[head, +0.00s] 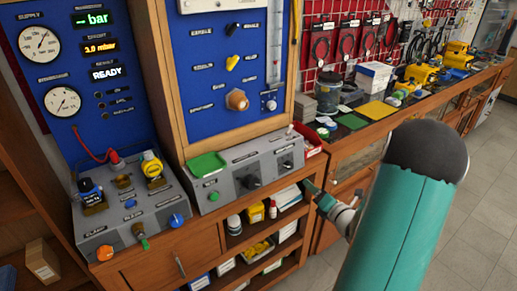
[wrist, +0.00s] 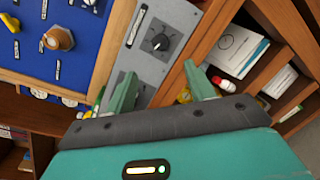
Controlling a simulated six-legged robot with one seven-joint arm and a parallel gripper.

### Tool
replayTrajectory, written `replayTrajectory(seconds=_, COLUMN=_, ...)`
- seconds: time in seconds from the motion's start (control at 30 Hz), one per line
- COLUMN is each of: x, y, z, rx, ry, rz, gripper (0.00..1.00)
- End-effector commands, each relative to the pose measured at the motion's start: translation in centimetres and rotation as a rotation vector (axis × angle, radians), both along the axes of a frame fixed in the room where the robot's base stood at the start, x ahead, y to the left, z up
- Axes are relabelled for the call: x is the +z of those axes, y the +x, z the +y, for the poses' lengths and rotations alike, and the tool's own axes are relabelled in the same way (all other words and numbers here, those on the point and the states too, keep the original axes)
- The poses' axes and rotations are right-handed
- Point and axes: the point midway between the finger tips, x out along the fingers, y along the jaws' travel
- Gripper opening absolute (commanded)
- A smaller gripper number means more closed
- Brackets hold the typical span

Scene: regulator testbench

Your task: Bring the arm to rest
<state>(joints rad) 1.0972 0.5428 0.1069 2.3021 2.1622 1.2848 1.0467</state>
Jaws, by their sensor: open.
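My gripper (head: 318,193) is in front of the bench's lower shelves, just right of the grey control box (head: 247,172) in the head view. My teal arm rises in the right foreground and hides part of the gripper. In the wrist view, the two green fingers of my gripper (wrist: 160,80) stand wide apart with nothing held between them. Beyond them are the grey box's front with a black knob (wrist: 160,41) and the wooden edge of the bench. I see no contact between the fingers and the bench.
A blue gauge panel (head: 74,45) and sloped valve box (head: 140,207) stand at the left. Open shelves (head: 255,238) below hold bottles and boxes. A long cluttered counter (head: 372,142) runs back to the right. The tiled floor (head: 480,195) at the right is clear.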

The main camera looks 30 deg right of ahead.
Motion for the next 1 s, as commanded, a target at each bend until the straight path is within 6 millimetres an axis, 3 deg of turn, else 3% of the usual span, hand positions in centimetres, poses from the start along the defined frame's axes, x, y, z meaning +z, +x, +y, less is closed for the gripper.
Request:
replayTrajectory(seconds=0.17, x=0.1, y=0.2, z=0.2, rx=0.008, ry=-0.006, rz=0.001, gripper=0.54)
replayTrajectory(seconds=0.27, x=1.0, y=1.0, z=1.8, rx=0.07, ry=-0.058, rz=0.008, gripper=0.54)
replayTrajectory(seconds=0.37, x=2.9, y=2.3, z=5.9, rx=0.219, ry=-0.183, rz=0.023, gripper=0.54)
replayTrajectory(seconds=0.47, x=5.3, y=3.2, z=12.1, rx=0.443, ry=-0.389, rz=0.036, gripper=0.54)
replayTrajectory(seconds=0.57, x=7.2, y=2.8, z=18.6, rx=0.688, ry=-0.636, rz=0.033, gripper=0.54)
replayTrajectory(seconds=0.7, x=8.9, y=0.5, z=26.1, rx=1.007, ry=-0.998, rz=-0.003, gripper=0.54)
replayTrajectory(seconds=0.8, x=9.7, y=-2.0, z=30.2, rx=1.22, ry=-1.268, rz=-0.053, gripper=0.54)
replayTrajectory(seconds=1.0, x=10.9, y=-7.4, z=34.7, rx=1.589, ry=-1.838, rz=-0.209, gripper=0.54)
